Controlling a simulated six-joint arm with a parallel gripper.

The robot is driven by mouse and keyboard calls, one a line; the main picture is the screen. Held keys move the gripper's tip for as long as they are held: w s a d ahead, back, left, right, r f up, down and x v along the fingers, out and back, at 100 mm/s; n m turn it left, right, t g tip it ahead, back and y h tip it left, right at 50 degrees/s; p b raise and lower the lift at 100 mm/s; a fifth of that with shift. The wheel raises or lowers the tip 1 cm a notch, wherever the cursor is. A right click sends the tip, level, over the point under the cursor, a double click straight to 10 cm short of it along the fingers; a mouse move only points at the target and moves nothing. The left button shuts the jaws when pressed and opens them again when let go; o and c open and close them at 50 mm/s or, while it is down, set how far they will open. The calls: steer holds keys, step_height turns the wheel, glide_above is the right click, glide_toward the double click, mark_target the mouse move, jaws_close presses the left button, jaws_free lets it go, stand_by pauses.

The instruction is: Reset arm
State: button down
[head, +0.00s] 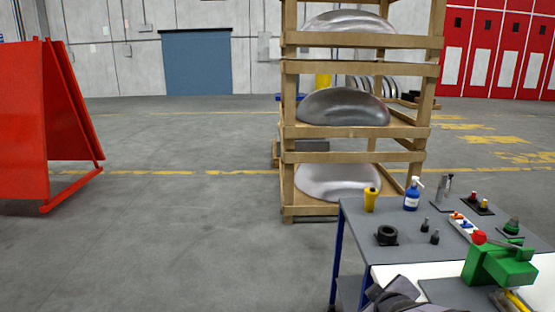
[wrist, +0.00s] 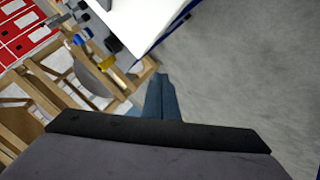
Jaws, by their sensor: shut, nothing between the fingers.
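My gripper (wrist: 160,78) shows in the wrist view as two narrow blue-grey fingers beyond a dark bar. The fingers lie together, shut, with nothing between them. They point over bare grey floor near the workbench edge. In the head view, a dark grey part of my arm shows at the bottom edge, in front of the workbench (head: 350,216); the fingers cannot be made out there.
A wooden rack (head: 355,158) with silver nosecones (head: 343,107) stands behind the bench. A green vise (head: 500,262), blue spray bottle (head: 412,196) and yellow bottle (head: 370,200) stand on the bench. Red panels (head: 45,120) stand left. The floor between is clear.

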steer(key=s+a+f+m+g, duration=0.1)
steer(key=s+a+f+g, duration=0.2)
steer(key=s+a+f, duration=0.35)
steer(key=s+a+f+m+g+y, duration=0.1)
steer(key=s+f+m+g, duration=0.25)
steer(key=s, duration=0.55)
steer(key=s+a+f+m+g+y, duration=0.1)
steer(key=s+a+f+m+g, duration=0.2)
steer(key=s, duration=0.6)
step_height(320, 180, up, 14)
steer(key=d+p, duration=0.1)
steer(key=p, duration=1.2)
steer(key=shift+w+d+f+g, duration=0.2)
steer(key=shift+w+g, duration=0.05)
steer(key=shift+g, duration=0.2)
